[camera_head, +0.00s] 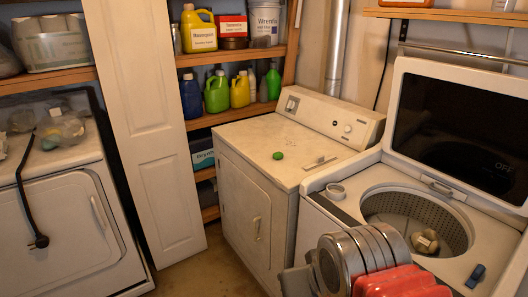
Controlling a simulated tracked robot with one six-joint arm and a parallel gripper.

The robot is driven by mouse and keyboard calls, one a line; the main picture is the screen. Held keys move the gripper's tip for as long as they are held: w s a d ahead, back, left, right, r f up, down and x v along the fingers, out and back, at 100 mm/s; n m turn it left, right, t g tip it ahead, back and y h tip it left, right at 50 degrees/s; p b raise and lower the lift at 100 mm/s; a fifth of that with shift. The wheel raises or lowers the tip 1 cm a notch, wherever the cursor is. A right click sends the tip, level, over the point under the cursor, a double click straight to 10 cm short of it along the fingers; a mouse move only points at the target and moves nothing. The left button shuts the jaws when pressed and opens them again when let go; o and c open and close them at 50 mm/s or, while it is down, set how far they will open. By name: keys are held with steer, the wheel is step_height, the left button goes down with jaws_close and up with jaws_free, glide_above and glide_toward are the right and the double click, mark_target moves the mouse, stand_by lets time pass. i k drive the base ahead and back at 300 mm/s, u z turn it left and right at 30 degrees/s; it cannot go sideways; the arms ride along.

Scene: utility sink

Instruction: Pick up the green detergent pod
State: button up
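The green detergent pod (278,155) is a small rounded green piece lying on the white top of the middle dryer (255,140), near its front edge. Nothing touches it. My arm, with silver rings and red parts, rises at the bottom centre, in front of the open washer. A dark grey part at its left end may be my gripper (298,281). It is cut by the frame's lower edge, so its fingers cannot be made out. It is well below and apart from the pod in the picture.
A flat white piece (320,162) lies right of the pod. The open washer (345,208) has a raised lid (460,120), something pale in its drum and a blue object (475,276) on its rim. Shelves with bottles (216,92) stand behind; a white door panel (150,130) is left.

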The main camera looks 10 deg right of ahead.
mark_target(278, 155)
steer(key=u, duration=0.25)
steer(key=i, duration=0.7)
steer(key=u, duration=0.8)
steer(key=i, duration=1.15)
steer(key=u, duration=0.45)
